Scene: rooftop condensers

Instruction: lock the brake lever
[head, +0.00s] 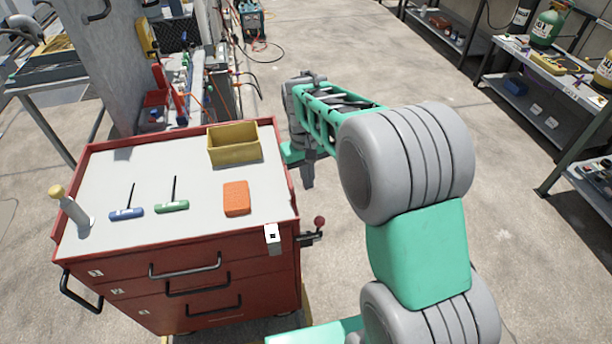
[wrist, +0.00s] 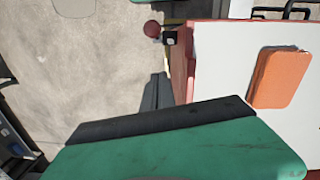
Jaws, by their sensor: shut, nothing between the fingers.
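The brake lever (head: 309,236) sticks out from the right side of a red tool cart (head: 215,270), near its front corner, and ends in a dark red ball knob (head: 319,222). In the wrist view the knob (wrist: 152,29) shows at the top middle, beside the cart's edge. My gripper (head: 308,184) points down just off the cart's right side, farther back than the lever and apart from it. Its grey fingers (wrist: 156,92) show in the wrist view beside the cart edge, shut and empty. My green gripper body covers the lower part of that view.
On the cart top stand a yellow bin (head: 234,146), an orange block (head: 236,198), a blue-handled tool (head: 127,212), a green-handled tool (head: 172,206) and a grey post with a tan knob (head: 70,208). Shelving (head: 545,100) stands at right. Bare floor lies right of the cart.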

